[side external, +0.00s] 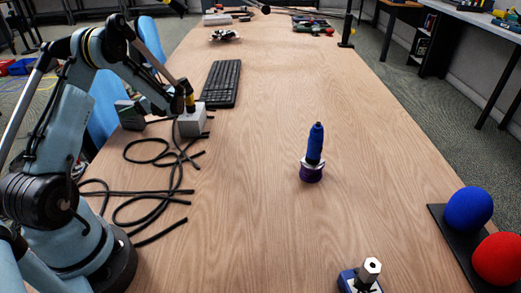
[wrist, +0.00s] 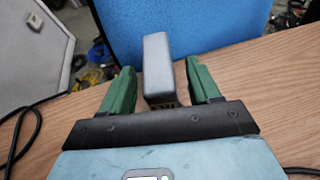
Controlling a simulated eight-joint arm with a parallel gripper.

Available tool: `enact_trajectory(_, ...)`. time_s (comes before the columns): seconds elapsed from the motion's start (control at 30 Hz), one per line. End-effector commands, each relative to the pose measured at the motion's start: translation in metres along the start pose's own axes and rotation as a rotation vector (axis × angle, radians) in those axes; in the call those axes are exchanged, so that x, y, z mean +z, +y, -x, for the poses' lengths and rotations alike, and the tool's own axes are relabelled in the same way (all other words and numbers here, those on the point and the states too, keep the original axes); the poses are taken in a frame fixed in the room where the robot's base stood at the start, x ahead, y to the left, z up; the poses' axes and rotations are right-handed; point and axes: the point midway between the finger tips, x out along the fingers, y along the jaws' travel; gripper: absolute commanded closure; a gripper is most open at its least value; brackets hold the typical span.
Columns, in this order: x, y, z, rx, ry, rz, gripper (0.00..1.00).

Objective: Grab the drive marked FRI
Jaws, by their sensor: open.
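In the wrist view, a grey block-shaped piece (wrist: 158,55) with a gold-toned part at its lower end stands between the two green fingers of my gripper (wrist: 161,68). It may be a drive; no FRI marking can be read on it. Gaps show on both sides of it, so the fingers are apart and not closed on it. In the side external view, my arm reaches down at the left of the table to a light grey block (side external: 192,122). My fingertips cannot be clearly made out there.
Black cables (side external: 160,195) lie loosely by my arm. A keyboard (side external: 221,83) lies behind. A blue-and-purple upright piece (side external: 314,150) stands mid-table. Blue (side external: 468,209) and red (side external: 498,258) balls sit at right. A small hex-topped piece (side external: 366,274) is in front.

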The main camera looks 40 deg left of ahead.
Motion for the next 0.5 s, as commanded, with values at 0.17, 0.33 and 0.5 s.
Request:
enact_trajectory(0.17, 0.000, 0.000, -0.020, 0.002, 0.000, 0.001, 0.38)
enact_trajectory(0.33, 0.000, 0.000, -0.021, 0.000, 0.000, 0.000, 0.38)
enact_trajectory(0.5, 0.000, 0.000, -0.021, 0.000, 0.000, 0.000, 0.58)
